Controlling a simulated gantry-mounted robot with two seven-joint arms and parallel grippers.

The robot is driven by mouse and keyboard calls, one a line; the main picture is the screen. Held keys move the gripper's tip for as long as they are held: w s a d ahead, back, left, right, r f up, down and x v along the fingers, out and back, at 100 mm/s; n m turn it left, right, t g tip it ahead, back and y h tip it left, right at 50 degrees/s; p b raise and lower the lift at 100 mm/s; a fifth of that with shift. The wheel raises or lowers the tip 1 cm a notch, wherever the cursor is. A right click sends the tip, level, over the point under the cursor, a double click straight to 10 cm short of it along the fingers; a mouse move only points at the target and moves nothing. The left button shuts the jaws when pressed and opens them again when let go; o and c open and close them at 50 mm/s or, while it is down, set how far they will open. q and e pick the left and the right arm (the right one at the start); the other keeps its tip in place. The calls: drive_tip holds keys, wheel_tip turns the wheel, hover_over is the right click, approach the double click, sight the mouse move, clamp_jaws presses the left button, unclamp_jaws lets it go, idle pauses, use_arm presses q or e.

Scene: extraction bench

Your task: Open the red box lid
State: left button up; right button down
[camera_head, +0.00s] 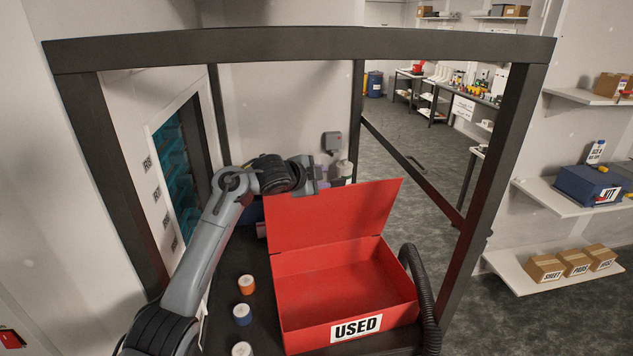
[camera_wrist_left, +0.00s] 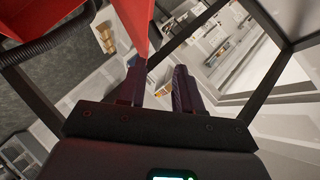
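The red box (camera_head: 343,283) with a USED label stands on the dark bench in the head view. Its lid (camera_head: 335,216) is raised at the back, leaning up, and the empty inside shows. My left gripper (camera_head: 312,180) is behind the lid's top edge, near its left half; its fingertips are hard to make out there. In the left wrist view the two dark fingers (camera_wrist_left: 158,85) stand apart with nothing between them. The red lid (camera_wrist_left: 138,25) shows at the left finger's tip; I cannot tell whether they touch. My right gripper is not in view.
A dark frame (camera_head: 300,48) surrounds the bench. Shelves (camera_head: 575,202) hold boxes at far right.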

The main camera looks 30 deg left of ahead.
use_arm(q)
drive_tip(key=shift+v, duration=1)
drive_tip(key=shift+c, duration=0.3)
